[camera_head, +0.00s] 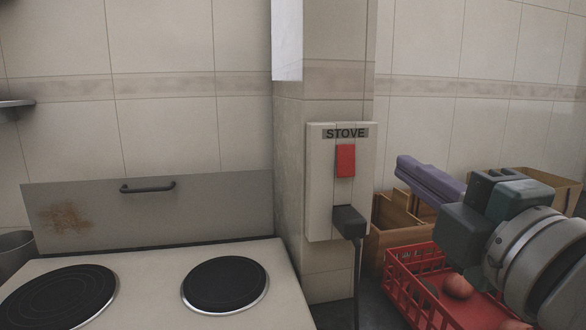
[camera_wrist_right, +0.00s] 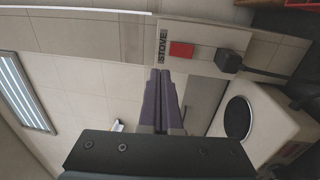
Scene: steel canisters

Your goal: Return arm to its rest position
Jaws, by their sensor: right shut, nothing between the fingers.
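My right gripper (camera_head: 402,163) comes in from the right in the head view, its purple fingers pointing left toward the wall. In the right wrist view its two purple fingers (camera_wrist_right: 160,82) lie side by side, shut and empty. The fingers are apart from the stove switch box (camera_head: 340,205), which has a red switch (camera_head: 346,160) and a black plug with a cord. My left gripper is not in view.
The stove (camera_head: 150,290) with two black burners is at the lower left. A red crate (camera_head: 400,290) holding a round reddish item stands below my right arm. Cardboard boxes (camera_head: 395,215) stand behind it. The wall pillar juts out beside the stove.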

